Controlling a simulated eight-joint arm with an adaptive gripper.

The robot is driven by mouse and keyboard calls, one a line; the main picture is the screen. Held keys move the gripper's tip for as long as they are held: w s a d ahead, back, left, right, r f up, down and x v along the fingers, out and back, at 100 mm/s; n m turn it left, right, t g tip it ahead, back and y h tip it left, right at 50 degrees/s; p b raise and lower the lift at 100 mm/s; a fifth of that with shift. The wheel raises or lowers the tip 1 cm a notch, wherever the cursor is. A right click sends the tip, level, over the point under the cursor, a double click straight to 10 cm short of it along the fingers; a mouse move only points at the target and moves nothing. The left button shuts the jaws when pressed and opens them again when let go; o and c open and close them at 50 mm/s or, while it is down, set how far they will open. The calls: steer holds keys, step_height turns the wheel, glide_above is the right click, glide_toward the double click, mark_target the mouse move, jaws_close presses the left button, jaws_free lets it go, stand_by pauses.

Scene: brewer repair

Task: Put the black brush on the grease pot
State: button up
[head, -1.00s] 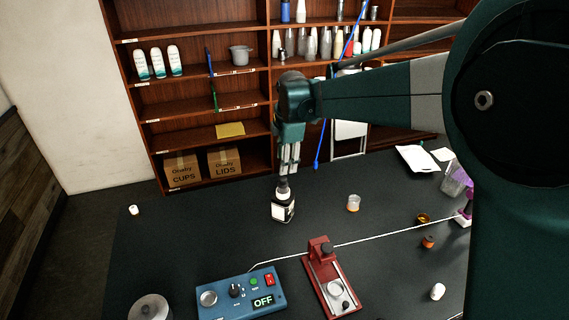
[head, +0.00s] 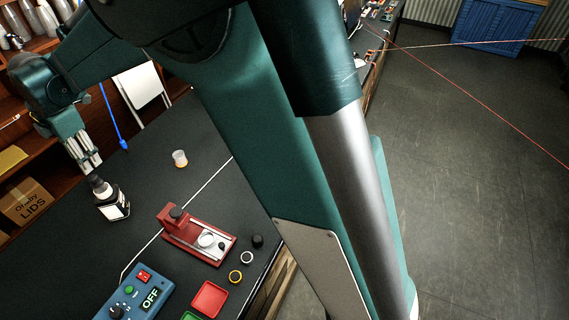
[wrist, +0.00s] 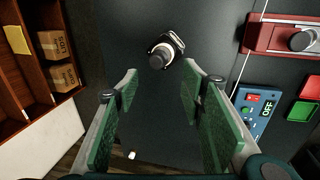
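I cannot make out a black brush for certain in any view.
A red device (head: 196,236) and a blue control box reading OFF (head: 138,297) stand on the table. My own arm hides much of the view.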

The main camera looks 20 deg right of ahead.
steer(key=s+d+r+m+t, duration=0.1)
steer(key=s+d+r+m, duration=0.25)
steer(key=d, duration=0.85)
steer(key=s+d+r+m+t, duration=0.15)
steer(key=d+r+m, duration=0.3)
steer(key=d, duration=0.65)
steer(key=s+d+r+m, duration=0.3)
steer(key=d+m, duration=0.1)
steer(key=d, duration=0.8)
steer(key=s+d+f+m+t+h, duration=0.1)
steer(key=s+d+f+m, duration=0.3)
steer(key=s+d+m, duration=0.3)
steer(key=s+d+f+m+t, duration=0.2)
steer(key=s+d+m, duration=0.5)
steer(key=s+d, duration=0.7)
steer(key=d+f, duration=0.1)
steer(key=d, duration=0.2)
steer(key=shift+s+f+m+h, duration=0.3)
steer(key=shift+f+m+h, duration=0.05)
steer(key=shift+m+h, duration=0.05)
